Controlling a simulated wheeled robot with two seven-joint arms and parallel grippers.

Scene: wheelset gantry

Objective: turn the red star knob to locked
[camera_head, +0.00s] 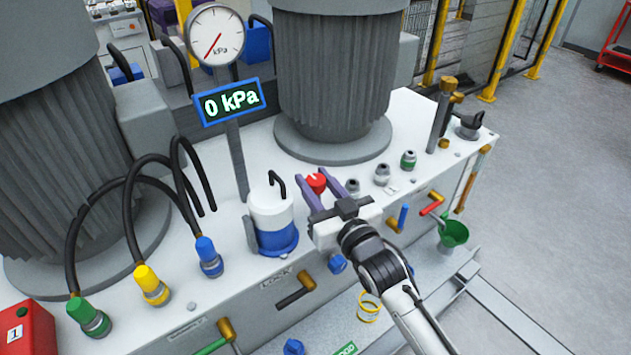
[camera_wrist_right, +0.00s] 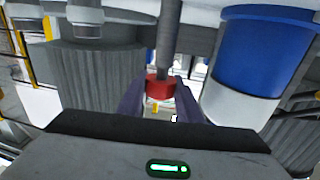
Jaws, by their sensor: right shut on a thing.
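The red star knob (camera_head: 317,182) sits on the white bench top, to the right of the white and blue canister. My right gripper (camera_head: 313,181) reaches it from the front right, with its two purple fingers around the knob. In the right wrist view the knob (camera_wrist_right: 161,87) is between the fingers (camera_wrist_right: 160,100), below a grey post. The right gripper is shut on the knob. Which way the knob is turned cannot be read, and no lock marking is legible. My left gripper is in neither view.
The white and blue canister (camera_head: 271,218) stands close left of the gripper. A gauge (camera_head: 216,35) and a "0 kPa" display (camera_head: 230,101) stand behind. Grey fittings (camera_head: 382,174) and a green-banded one (camera_head: 408,160) stand to the right. Hoses (camera_head: 130,200) arch at the left.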

